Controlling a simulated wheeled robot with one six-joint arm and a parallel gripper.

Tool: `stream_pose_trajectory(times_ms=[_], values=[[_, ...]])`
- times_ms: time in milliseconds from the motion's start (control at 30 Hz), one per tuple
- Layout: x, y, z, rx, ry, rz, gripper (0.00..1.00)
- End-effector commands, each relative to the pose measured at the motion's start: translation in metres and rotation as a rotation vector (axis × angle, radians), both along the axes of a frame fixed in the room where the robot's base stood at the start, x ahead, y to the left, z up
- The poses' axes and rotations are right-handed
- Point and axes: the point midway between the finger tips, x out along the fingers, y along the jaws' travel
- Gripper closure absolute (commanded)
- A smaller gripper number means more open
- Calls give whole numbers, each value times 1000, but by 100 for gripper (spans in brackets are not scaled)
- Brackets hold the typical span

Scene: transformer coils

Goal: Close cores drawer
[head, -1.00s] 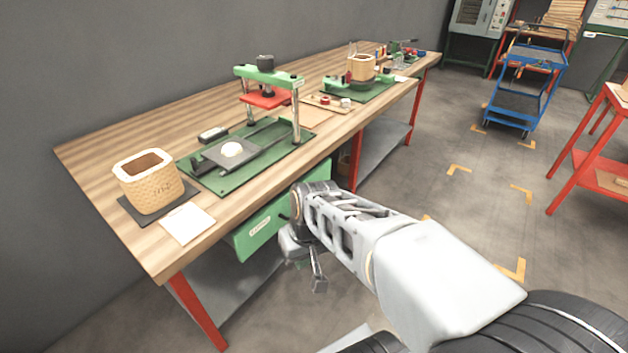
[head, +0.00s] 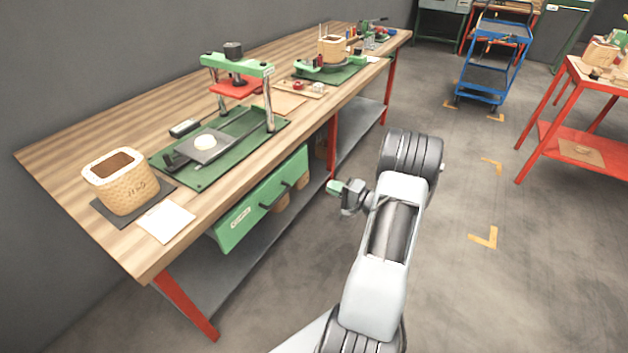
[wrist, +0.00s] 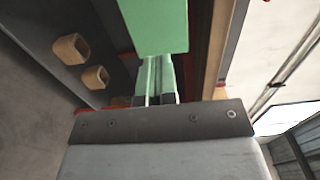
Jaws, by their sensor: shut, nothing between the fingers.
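The green cores drawer (head: 250,212) sits under the front edge of the workbench, with a pale label and dark handles on its front. No open interior shows; I cannot tell whether it is fully in. My gripper (head: 333,187) is shut and empty. It is to the right of the drawer front in the head view, with a visible gap. In the wrist view the shut green fingers (wrist: 155,68) point at a green panel (wrist: 155,22), which looks like the drawer.
The wooden workbench (head: 75,150) carries a woven coil box (head: 122,185), a green press (head: 237,68) and a white card (head: 166,221). Tan cores (wrist: 70,48) show below the bench. Floor on the right is clear up to a red-legged table (head: 540,140) and blue cart (head: 487,70).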

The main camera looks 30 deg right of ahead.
Motion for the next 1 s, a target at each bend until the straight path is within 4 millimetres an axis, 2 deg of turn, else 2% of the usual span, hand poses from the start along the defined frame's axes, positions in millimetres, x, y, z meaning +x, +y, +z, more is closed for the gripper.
stream_pose_trajectory(times_ms=[400,600,800,1000], values=[[68,32,-1,0,-1,3,100],[96,45,-1,0,-1,2,100],[113,52,-1,1,0,1,100],[119,55,0,1,0,-2,100]])
